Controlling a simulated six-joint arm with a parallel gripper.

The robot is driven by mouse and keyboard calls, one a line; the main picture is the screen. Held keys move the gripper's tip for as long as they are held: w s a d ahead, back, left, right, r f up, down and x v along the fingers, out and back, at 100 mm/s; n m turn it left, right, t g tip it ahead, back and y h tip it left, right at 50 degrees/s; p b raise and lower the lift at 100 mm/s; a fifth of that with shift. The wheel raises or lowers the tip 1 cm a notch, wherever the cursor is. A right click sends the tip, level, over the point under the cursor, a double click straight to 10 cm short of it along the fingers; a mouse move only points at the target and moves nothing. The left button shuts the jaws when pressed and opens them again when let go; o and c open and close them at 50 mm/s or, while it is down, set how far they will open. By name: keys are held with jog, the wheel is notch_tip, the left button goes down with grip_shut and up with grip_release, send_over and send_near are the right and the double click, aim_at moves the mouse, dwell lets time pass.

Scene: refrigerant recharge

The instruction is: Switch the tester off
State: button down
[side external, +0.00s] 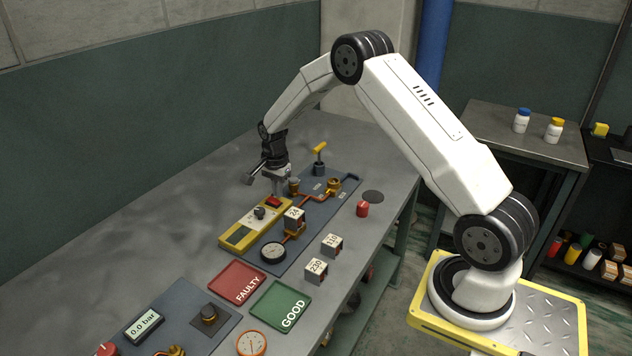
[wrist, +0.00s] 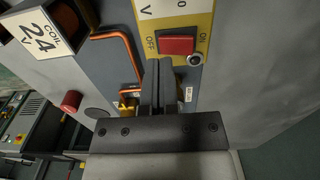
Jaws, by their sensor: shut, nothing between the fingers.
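The tester (side external: 238,237) is a yellow box with a pale face, a dark round knob (side external: 260,212) and a red rocker switch (side external: 273,202) at its far end. In the wrist view the red switch (wrist: 176,45) sits between the printed words OFF on its left and ON on its right, with a small round metal fitting (wrist: 195,59) beside it. Which side of the switch is pressed I cannot tell. My gripper (side external: 277,192) is shut and empty, pointing down close to the switch end. In the wrist view its fingertips (wrist: 157,64) appear just beside the switch; contact is unclear.
A coil marked 24 (side external: 294,220) sits on the blue-grey board beside the tester, near a gauge (side external: 273,252) and copper pipe. A yellow-handled valve (side external: 319,150) stands behind. Loose coils (side external: 316,270), a red cap (side external: 362,208), and FAULTY (side external: 225,290) and GOOD (side external: 268,311) trays lie nearer.

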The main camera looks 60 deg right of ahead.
aim_at(279, 203)
jog(key=shift+r, duration=1.95)
jog(key=shift+s+a+r+n, duration=0.15)
jog(key=shift+a+r+n, duration=0.1)
jog(key=shift+a+n, duration=0.1)
jog(key=s+a+r+n+t, duration=0.1)
jog(key=s+a+r+n, duration=0.1)
jog(key=s+a+n, duration=0.6)
jog(key=s+a+r+n+t, duration=0.1)
jog(key=s+a+r+n, duration=0.2)
jog(key=s+a+n, duration=0.5)
jog(key=s+n, duration=0.1)
jog(key=s, duration=0.5)
jog(key=shift+t, duration=0.3)
